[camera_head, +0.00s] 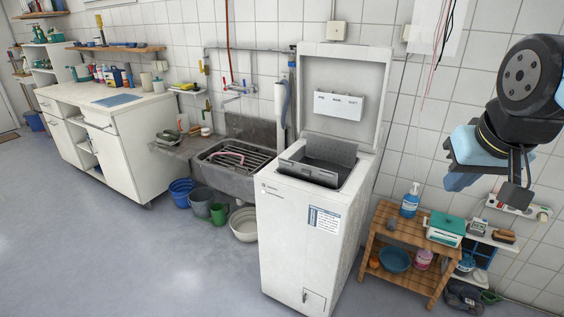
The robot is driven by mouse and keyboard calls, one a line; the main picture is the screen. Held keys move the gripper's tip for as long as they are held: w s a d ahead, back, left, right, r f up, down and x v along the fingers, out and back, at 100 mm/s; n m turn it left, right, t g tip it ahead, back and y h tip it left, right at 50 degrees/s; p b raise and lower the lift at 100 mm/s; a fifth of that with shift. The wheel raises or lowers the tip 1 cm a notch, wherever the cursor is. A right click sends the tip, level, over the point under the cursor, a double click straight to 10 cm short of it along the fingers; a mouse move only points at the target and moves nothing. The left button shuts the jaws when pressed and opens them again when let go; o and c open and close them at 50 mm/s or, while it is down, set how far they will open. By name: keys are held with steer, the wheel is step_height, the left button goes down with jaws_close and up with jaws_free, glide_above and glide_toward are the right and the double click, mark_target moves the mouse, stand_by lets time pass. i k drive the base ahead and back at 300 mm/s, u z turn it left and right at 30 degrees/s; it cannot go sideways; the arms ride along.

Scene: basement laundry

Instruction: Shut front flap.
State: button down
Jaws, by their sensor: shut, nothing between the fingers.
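A white top-loading washing machine (300,230) stands in the middle with its lid (345,75) raised upright at the back. In its top opening a dark grey flap (332,150) stands up toward the back. A lighter grey panel (308,172) lies along the front of the opening; it looks like the front flap folded outward, but its exact angle is hard to tell. The drum inside is mostly hidden. My gripper (516,194) hangs at the right, in the air, well apart from the machine. It is shut and empty.
A wooden stand (400,245) with a blue bottle (410,200) and a green-topped box (445,228) is right of the machine. A stone sink (232,178) and several buckets (181,191) are to its left. The front floor is clear.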

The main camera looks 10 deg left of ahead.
mark_target(327, 179)
steer(key=u, duration=0.05)
steer(key=i, duration=1)
steer(key=z, duration=0.1)
